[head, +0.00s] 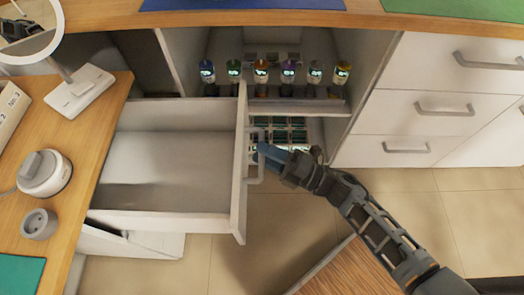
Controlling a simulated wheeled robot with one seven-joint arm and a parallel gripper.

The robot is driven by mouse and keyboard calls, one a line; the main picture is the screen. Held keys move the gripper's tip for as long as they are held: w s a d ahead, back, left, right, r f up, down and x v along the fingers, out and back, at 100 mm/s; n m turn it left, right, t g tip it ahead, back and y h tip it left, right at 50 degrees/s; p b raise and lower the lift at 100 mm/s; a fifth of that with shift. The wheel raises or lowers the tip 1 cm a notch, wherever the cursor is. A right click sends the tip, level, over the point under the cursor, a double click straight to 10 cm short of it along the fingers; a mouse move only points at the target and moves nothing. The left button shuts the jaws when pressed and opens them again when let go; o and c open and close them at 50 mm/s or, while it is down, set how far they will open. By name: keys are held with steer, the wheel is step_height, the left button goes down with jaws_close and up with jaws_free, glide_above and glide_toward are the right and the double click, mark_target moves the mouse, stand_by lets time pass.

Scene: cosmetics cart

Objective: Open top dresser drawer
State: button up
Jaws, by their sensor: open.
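The top dresser drawer (165,172) is pulled far out to the right from the dresser with the wooden top (98,165). It looks empty inside. Its white front panel (240,160) carries a light bar handle (254,172) on the outer side. My gripper (268,158), with bluish fingers, is at the handle, its tips close to the bar. The jaws are open. Whether the fingers touch the bar or lie around it cannot be told from this view.
Another drawer (140,243) lies below, slightly out. Several small bottles (260,72) stand on a shelf behind. White drawers with handles (447,105) are at the right. A wooden surface (345,270) is below my arm. A round mirror (30,30) stands on the dresser. Tiled floor is clear between.

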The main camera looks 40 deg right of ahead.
steer(key=v, duration=0.6)
steer(key=shift+s+d+b, duration=0.2)
steer(key=shift+s+b, duration=0.1)
steer(key=shift+b, duration=0.1)
